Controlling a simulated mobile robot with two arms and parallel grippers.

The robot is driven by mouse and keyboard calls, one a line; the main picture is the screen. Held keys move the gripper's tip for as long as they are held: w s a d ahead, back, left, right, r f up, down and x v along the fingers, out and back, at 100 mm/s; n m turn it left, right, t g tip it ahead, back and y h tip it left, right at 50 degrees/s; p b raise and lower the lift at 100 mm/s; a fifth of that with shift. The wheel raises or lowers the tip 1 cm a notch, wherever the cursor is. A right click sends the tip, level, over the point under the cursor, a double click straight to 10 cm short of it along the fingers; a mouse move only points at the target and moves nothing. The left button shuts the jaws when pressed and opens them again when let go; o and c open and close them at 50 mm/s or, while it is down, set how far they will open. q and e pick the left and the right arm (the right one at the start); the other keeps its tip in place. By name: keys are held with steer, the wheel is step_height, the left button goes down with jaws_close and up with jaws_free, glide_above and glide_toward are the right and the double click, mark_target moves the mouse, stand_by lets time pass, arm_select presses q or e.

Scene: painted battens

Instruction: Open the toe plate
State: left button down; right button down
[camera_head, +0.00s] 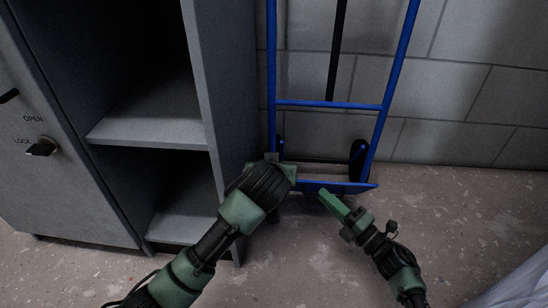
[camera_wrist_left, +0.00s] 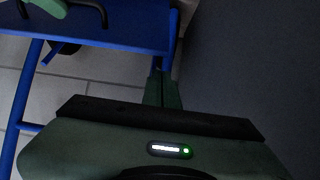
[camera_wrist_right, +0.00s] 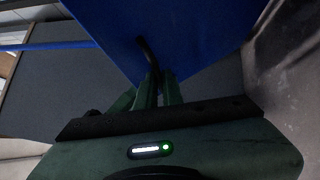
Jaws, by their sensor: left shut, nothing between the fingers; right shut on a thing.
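The toe plate (camera_head: 350,187) is a blue plate at the foot of a blue hand truck (camera_head: 330,104). In the head view it shows as a narrow strip, so its tilt is hard to judge. It fills the top of the right wrist view (camera_wrist_right: 205,35) and shows in the left wrist view (camera_wrist_left: 110,30). My right gripper (camera_head: 325,195) is shut on the plate's black handle (camera_wrist_right: 148,55), at the plate's front face. My left gripper (camera_wrist_left: 163,75) is shut and empty, close to the truck's left upright; its hand hides that lower corner in the head view.
A grey cabinet (camera_head: 225,100) with open shelves stands close on the left, beside my left arm. A grey block wall (camera_head: 450,95) is behind the truck. Black wheels (camera_head: 358,152) flank its base.

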arm_select(q)
steer(key=shift+s+f, duration=0.45)
steer(key=shift+s, duration=0.1)
arm_select(e)
steer(key=shift+d+f, duration=0.1)
steer(key=shift+f, duration=0.5)
steer(key=c, duration=1.6)
jaws_free()
steer(key=shift+w, duration=0.1)
arm_select(q)
steer(key=shift+s+a+f, duration=0.1)
steer(key=shift+s+f, duration=0.6)
arm_select(e)
steer(key=shift+o, duration=0.2)
steer(key=shift+r, duration=0.2)
